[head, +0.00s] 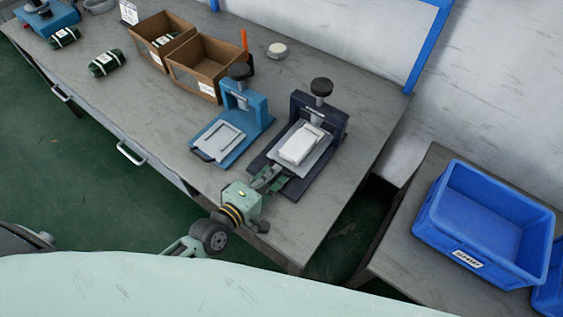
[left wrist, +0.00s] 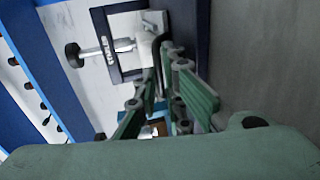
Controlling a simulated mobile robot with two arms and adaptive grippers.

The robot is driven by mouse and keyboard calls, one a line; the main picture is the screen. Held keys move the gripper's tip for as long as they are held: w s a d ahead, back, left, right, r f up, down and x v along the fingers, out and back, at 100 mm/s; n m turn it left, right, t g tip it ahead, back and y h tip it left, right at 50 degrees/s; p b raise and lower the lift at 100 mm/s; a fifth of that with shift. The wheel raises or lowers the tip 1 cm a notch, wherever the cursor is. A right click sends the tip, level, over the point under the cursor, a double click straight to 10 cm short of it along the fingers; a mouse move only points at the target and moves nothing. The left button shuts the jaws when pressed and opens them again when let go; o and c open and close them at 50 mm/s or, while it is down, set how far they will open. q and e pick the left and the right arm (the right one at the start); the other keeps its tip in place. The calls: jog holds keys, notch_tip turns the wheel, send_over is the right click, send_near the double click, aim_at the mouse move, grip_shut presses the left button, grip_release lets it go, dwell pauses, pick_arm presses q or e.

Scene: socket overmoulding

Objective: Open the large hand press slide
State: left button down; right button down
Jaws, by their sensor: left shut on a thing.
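The large hand press (head: 338,122) is dark navy with a black knob on top and stands on the grey bench; it also shows in the left wrist view (left wrist: 99,25). Its slide (head: 323,160) is a light grey plate in front of the frame, carrying a white block (head: 299,144). My left gripper (head: 272,178) is at the front edge of the slide. Its green fingers (left wrist: 164,52) are shut on the dark slide handle (left wrist: 156,48), which is mostly hidden between them. My right gripper is not in view.
A smaller blue press (head: 256,104) stands close to the left. Two brown boxes (head: 186,73) and green wrapped packs (head: 106,63) are farther left. A blue crate (head: 432,222) stands on another table at the right. Bench in front of the blue press is clear.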

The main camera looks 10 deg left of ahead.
pick_arm(q)
jog(key=v, duration=0.4)
jog(key=f+v, duration=0.1)
jog(key=v, duration=0.1)
jog(key=shift+s+a, duration=0.1)
jog(key=shift+s, duration=0.1)
jog(key=shift+w, duration=0.1)
jog(key=c, duration=2.2)
grip_release()
jog(key=shift+s, duration=0.35)
jog(key=v, duration=1.1)
jog(key=shift+s+a+r, duration=0.1)
jog(key=shift+s+a, duration=0.05)
jog(key=shift+a, duration=0.05)
